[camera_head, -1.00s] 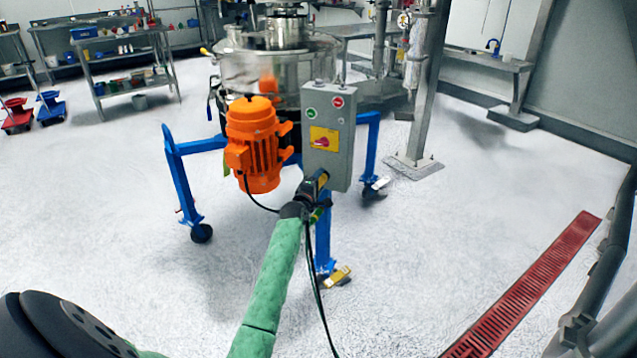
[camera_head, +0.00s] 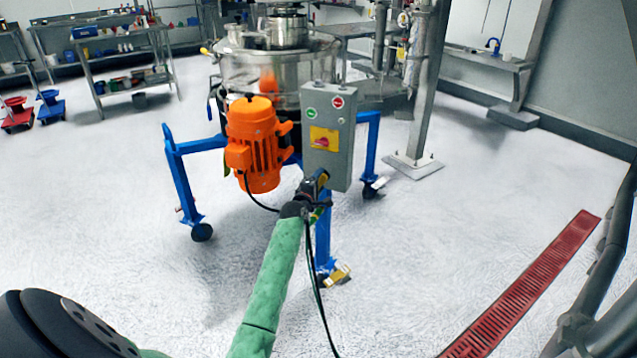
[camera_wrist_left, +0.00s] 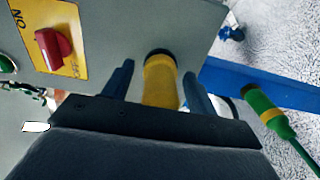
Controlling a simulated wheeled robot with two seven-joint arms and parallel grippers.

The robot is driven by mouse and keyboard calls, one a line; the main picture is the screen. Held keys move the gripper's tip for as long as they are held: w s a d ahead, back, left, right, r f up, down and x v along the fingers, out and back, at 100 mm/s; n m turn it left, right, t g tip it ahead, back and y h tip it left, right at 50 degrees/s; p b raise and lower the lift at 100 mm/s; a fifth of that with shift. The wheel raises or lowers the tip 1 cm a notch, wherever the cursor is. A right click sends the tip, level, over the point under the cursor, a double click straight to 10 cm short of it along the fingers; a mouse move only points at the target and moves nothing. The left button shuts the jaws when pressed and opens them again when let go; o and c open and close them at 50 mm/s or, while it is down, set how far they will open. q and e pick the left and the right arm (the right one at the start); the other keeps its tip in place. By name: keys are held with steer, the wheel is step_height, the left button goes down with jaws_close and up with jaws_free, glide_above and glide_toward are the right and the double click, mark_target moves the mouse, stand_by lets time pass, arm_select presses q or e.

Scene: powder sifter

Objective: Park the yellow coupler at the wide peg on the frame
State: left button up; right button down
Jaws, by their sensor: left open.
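The yellow coupler (camera_wrist_left: 160,82) is between the two fingers of my left gripper (camera_wrist_left: 157,88) in the left wrist view. A dark gap shows beside each finger, and the gripper is open around it. The coupler's dark far end is up against the grey control box; I cannot tell what it is seated on. In the head view the coupler (camera_head: 322,177) is a small yellow piece at the box's lower edge, with my left gripper (camera_head: 314,187) in front of it. The blue frame (camera_head: 181,185) stands on wheels. The wide peg cannot be made out. My right gripper is not seen.
The grey control box (camera_head: 341,150) has a red switch (camera_wrist_left: 54,50). A green and yellow connector (camera_wrist_left: 262,108) with a cable is beside the blue bar. An orange motor (camera_head: 256,145) is left of the box. The floor around the frame is mostly clear.

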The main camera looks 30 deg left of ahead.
arm_select(q)
steer(key=shift+r, duration=0.2)
steer(key=shift+c, duration=0.2)
steer(key=c, duration=1.1)
jaws_close()
steer(key=shift+s, duration=0.1)
steer(key=shift+s+d+f+p, duration=0.15)
steer(key=shift+s+p, duration=0.35)
steer(key=shift+s, duration=0.45)
steer(key=shift+s+d+r+p, duration=0.15)
steer(key=shift+s+p, duration=0.3)
steer(key=shift+s, duration=0.5)
steer(key=shift+s+d+f+p, duration=0.2)
steer(key=shift+s+p, duration=0.3)
steer(key=shift+s, duration=0.45)
